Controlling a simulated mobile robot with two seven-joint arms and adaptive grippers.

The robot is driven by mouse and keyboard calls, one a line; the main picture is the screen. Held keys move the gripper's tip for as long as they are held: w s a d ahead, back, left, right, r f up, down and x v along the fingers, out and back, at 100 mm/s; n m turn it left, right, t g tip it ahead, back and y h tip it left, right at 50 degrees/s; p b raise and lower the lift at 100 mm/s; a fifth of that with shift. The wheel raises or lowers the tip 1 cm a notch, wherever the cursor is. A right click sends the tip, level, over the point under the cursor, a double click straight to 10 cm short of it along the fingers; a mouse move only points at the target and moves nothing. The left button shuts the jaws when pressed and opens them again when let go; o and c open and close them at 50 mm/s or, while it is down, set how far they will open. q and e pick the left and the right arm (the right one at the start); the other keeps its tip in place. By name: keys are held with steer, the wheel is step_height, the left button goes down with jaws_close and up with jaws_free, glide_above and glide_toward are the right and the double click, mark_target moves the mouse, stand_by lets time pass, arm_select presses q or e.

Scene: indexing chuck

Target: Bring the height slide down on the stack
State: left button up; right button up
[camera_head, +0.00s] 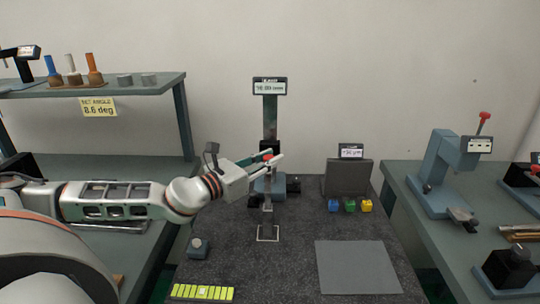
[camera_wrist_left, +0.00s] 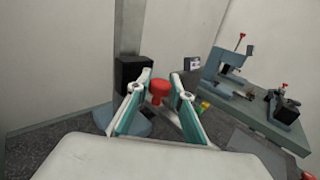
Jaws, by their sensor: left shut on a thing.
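The height gauge stands at the back of the dark mat. It has a grey column (camera_head: 270,115), a display on top (camera_head: 270,87) and a blue-grey base (camera_head: 280,186). Its black slide (camera_head: 270,145) also shows in the wrist view (camera_wrist_left: 134,71). A red knob (camera_head: 267,156) sits at the slide's front; it shows in the wrist view (camera_wrist_left: 159,88). My left gripper (camera_head: 276,160) is shut on the red knob, with a finger on each side. The stack cannot be made out clearly; the gripper covers part of the area below the slide.
Right of the gauge are a grey block with a display (camera_head: 347,177) and blue, green and yellow cubes (camera_head: 350,205). A grey plate (camera_head: 358,267), a yellow-green strip (camera_head: 203,292) and a small knobbed block (camera_head: 198,248) lie in front. Side benches flank the mat.

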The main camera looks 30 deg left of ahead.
arm_select(q)
steer(key=shift+f, duration=0.15)
steer(key=o, duration=0.5)
steer(key=shift+s, duration=0.1)
steer(key=shift+v, duration=5.9)
steer(key=shift+a, duration=0.1)
